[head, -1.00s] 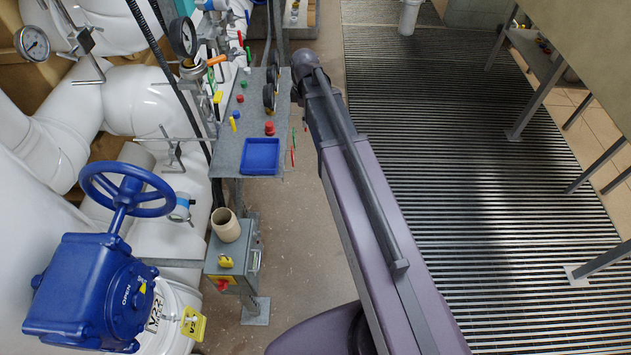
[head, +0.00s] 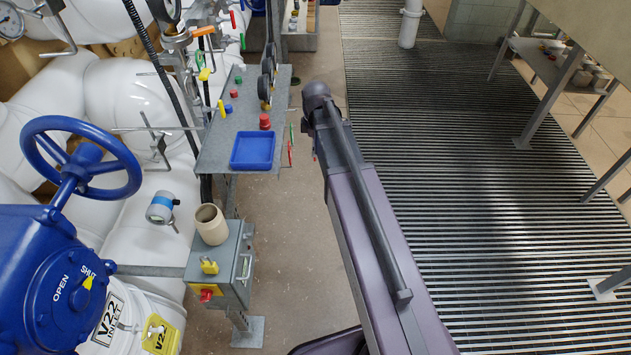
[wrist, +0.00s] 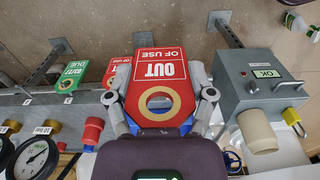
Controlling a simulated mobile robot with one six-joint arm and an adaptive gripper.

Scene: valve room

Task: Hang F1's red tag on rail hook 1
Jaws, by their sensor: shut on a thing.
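In the wrist view my gripper (wrist: 160,98) is shut on a red tag (wrist: 158,70). The tag reads "OUT OF USE", upside down in this picture, and has a pale-ringed hole near its lower end, between the fingers. Behind it runs the grey rail (wrist: 45,99) along the shelf edge, with small white number labels. Another red tag (wrist: 112,72) and a green tag (wrist: 71,76) hang at this rail, left of the held tag. The held tag hides part of the rail, and I cannot make out hook 1. My gripper does not show in the head view.
The grey shelf (head: 215,150) bears a blue tray (head: 252,151), gauges and knobs. A grey box (head: 238,262) with a beige cup (head: 210,225) and yellow padlock (head: 208,266) stands nearer. A blue handwheel (head: 80,158) is at left. Grated floor (head: 450,180) is open at right.

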